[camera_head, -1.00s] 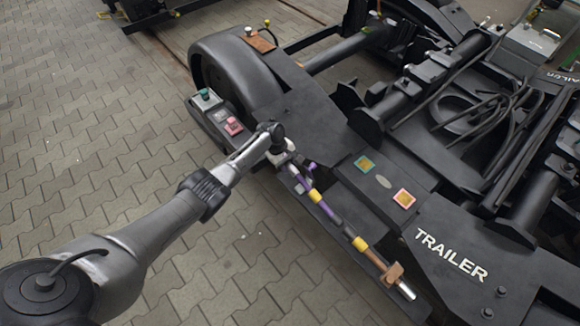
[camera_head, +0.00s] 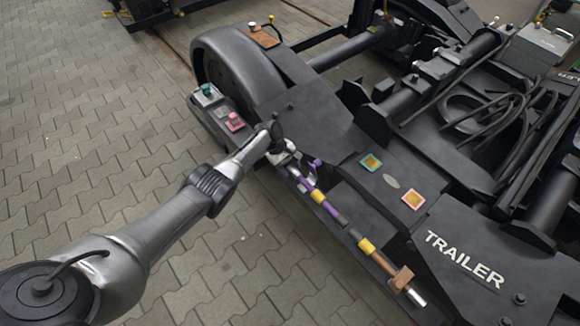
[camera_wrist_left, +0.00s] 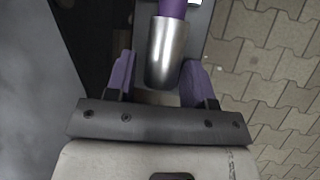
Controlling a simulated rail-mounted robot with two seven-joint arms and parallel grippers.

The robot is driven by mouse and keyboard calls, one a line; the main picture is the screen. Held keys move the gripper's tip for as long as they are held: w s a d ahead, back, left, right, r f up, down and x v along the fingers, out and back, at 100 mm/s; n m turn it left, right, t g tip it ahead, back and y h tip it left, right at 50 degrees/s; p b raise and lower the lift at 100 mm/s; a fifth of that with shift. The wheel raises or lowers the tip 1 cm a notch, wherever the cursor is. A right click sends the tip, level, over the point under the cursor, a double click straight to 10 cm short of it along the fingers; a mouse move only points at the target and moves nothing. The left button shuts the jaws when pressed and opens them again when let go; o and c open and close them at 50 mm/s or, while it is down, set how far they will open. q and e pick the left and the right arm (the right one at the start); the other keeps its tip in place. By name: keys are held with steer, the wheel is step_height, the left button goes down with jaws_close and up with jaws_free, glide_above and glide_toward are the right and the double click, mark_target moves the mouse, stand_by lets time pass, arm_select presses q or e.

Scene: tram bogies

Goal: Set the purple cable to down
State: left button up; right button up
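The purple cable (camera_head: 305,184) lies along the black side ledge of the trailer bogie, with yellow bands and dark sections further down. Its lower right end has a brown block (camera_head: 401,278) and a bare metal tip. My left gripper (camera_head: 300,166) is at the upper left end of the cable. In the left wrist view, a silver metal sleeve (camera_wrist_left: 166,52) with purple cable (camera_wrist_left: 172,8) above it lies between the purple fingers of my left gripper (camera_wrist_left: 160,85). The fingers stand apart, with a gap visible left of the sleeve. My right gripper is out of view.
A box with a green button (camera_head: 206,89) and a pink button (camera_head: 235,122) stands left of the gripper. Two square tags, one green-edged (camera_head: 371,162) and one pink-edged (camera_head: 413,199), sit on the black frame.

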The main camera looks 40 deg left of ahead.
arm_select(q)
steer(key=shift+o, duration=0.7)
steer(key=shift+a+r, duration=0.1)
steer(key=shift+r, duration=0.15)
steer(key=p+v, duration=0.7)
steer(key=v, duration=0.6)
steer(key=shift+r, duration=0.15)
